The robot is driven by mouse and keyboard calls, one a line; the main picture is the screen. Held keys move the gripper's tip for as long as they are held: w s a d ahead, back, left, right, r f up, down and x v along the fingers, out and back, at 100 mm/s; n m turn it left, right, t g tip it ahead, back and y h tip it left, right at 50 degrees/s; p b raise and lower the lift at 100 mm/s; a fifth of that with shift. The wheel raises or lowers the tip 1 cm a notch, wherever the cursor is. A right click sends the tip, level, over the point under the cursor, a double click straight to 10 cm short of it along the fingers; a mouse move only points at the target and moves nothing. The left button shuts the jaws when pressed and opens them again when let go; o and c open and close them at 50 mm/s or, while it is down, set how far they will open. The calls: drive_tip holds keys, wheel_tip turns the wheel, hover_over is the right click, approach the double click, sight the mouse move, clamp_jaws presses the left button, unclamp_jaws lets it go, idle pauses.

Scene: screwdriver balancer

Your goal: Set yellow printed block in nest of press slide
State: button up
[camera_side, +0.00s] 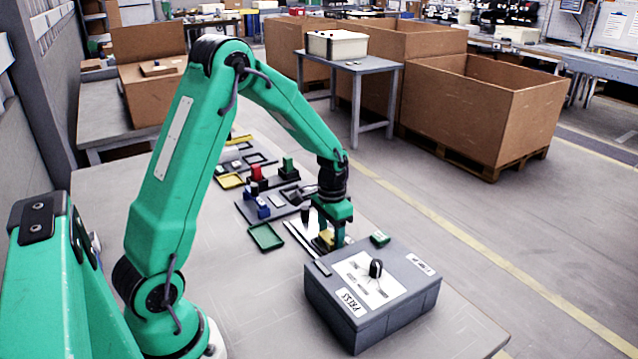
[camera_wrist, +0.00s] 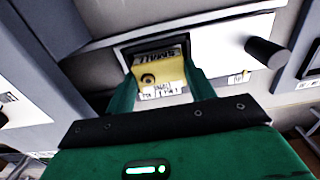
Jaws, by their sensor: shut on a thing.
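The yellow printed block (camera_wrist: 160,72) sits between the two green fingers of my gripper (camera_wrist: 162,85) in the wrist view. The word SMALL shows on its top. My gripper is shut on it. The block lies at or in a dark-rimmed nest (camera_wrist: 122,50) on the white press slide (camera_wrist: 222,40); I cannot tell whether it is fully seated. In the side view, my gripper (camera_side: 332,240) points down over the slide (camera_side: 300,238) behind the press, and a little of the yellow block (camera_side: 325,238) shows beside the fingers. A dark knob (camera_wrist: 265,52) stands on the slide.
The grey press box (camera_side: 372,300) stands in front of my gripper. A small green block (camera_side: 380,239) is near its far edge. A green tray (camera_side: 265,237), a red block (camera_side: 256,172) and other small blocks and trays lie left and behind. The table's left part is clear.

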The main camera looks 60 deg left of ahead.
drive_tip(key=o, duration=1.1)
drive_tip(key=shift+r, duration=3.95)
drive_tip(key=shift+r, duration=2.45)
